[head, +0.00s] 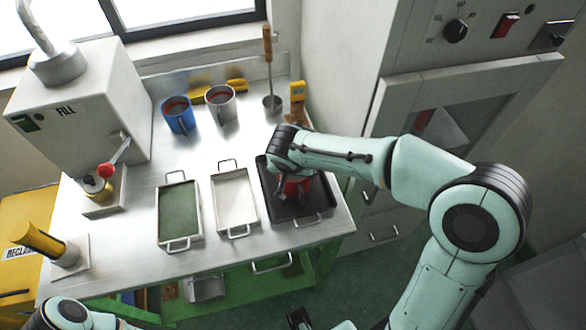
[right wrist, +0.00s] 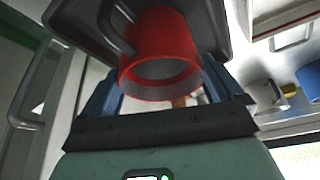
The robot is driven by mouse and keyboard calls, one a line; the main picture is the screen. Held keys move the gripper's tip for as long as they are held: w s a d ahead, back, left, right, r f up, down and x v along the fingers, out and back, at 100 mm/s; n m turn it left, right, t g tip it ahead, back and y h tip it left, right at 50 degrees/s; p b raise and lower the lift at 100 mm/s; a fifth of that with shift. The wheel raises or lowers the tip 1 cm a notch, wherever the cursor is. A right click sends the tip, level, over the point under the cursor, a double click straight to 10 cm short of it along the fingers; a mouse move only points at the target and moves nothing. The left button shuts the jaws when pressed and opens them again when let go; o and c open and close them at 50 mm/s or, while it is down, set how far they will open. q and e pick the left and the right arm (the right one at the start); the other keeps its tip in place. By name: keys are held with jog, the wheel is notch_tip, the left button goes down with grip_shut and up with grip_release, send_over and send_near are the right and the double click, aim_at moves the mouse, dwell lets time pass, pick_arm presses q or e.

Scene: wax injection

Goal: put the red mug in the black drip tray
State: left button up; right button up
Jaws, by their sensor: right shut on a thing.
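The red mug (head: 293,187) is at the black drip tray (head: 303,213), partly hidden by my right gripper and wrist in the head view. In the right wrist view the red mug (right wrist: 162,48) sits between the two blue fingers of my right gripper (right wrist: 165,88), which is shut on it. The dark tray (right wrist: 208,22) shows behind the mug there. Whether the mug touches the tray floor cannot be told. Only a piece of my left arm shows at the bottom left of the head view; its gripper is out of view.
A white tray (head: 251,224) and a green-floored tray (head: 163,225) stand left of the black tray. A blue mug (head: 181,123) and a grey mug (head: 222,112) stand at the back, near a ladle (head: 268,65). A FILL machine (head: 85,95) stands left; a tall cabinet (head: 340,60) stands right.

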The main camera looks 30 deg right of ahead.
jog(key=shift+f, duration=0.1)
jog(key=o, duration=1.6)
jog(key=shift+c, duration=0.2)
jog(key=shift+r, duration=0.35)
jog(key=v, duration=1.1)
jog(key=shift+s+a+r+p, duration=0.2)
jog(key=shift+r+p, duration=0.1)
jog(key=shift+p, duration=0.1)
